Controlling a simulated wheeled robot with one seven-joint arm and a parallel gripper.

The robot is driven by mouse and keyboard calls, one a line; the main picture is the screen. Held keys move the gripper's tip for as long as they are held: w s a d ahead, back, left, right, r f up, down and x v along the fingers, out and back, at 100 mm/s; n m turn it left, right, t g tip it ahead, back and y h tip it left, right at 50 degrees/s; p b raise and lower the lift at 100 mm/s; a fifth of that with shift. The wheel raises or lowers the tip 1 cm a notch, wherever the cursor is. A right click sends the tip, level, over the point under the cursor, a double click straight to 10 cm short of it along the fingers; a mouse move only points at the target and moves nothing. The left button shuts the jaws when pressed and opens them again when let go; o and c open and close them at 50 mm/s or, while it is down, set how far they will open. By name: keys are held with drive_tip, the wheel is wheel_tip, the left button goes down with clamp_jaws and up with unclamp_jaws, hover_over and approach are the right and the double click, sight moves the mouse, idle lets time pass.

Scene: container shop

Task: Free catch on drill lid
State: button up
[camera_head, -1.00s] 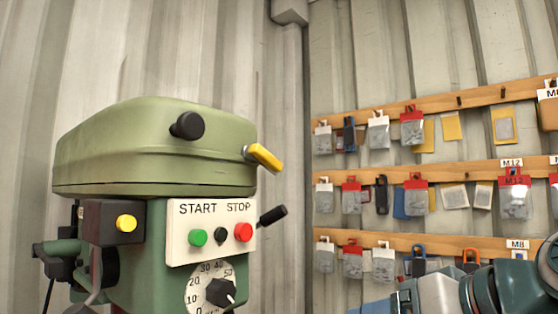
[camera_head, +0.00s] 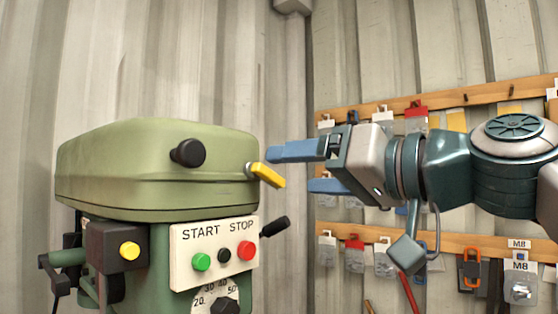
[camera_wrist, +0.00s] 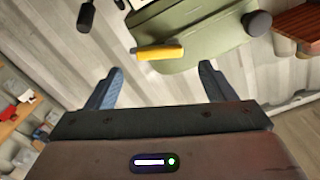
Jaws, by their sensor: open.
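The green drill lid (camera_head: 130,175) sits closed on top of the drill, with a black round knob (camera_head: 187,153) on its front. The yellow catch (camera_head: 267,176) sticks out from the lid's right end, slanting down to the right. My gripper (camera_head: 292,168) is open and empty, just right of the catch, its blue fingers pointing left, one above the catch's height and one below. In the wrist view the catch (camera_wrist: 158,52) lies ahead of the fingers, between their lines and apart from both. The lid (camera_wrist: 205,30) also shows there behind it.
Below the lid are a START/STOP panel (camera_head: 215,252) with green, black and red buttons, a black lever (camera_head: 275,227) on the right, and a yellow button (camera_head: 129,250) on a dark box. Wooden rails (camera_head: 450,100) with hanging packets line the right wall behind my arm.

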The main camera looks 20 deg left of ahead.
sight(275, 174)
drive_tip(key=p+x, duration=0.1)
drive_tip(key=x, duration=0.4)
drive_tip(key=shift+d, duration=0.1)
drive_tip(key=c, duration=1)
drive_tip(key=shift+f+b, duration=0.15)
drive_tip(key=shift+b, duration=0.25)
drive_tip(key=shift+n+b, duration=0.5)
drive_tip(key=shift+r+n+b, duration=0.4)
drive_tip(key=shift+n+b, duration=0.55)
drive_tip(key=shift+n, duration=0.05)
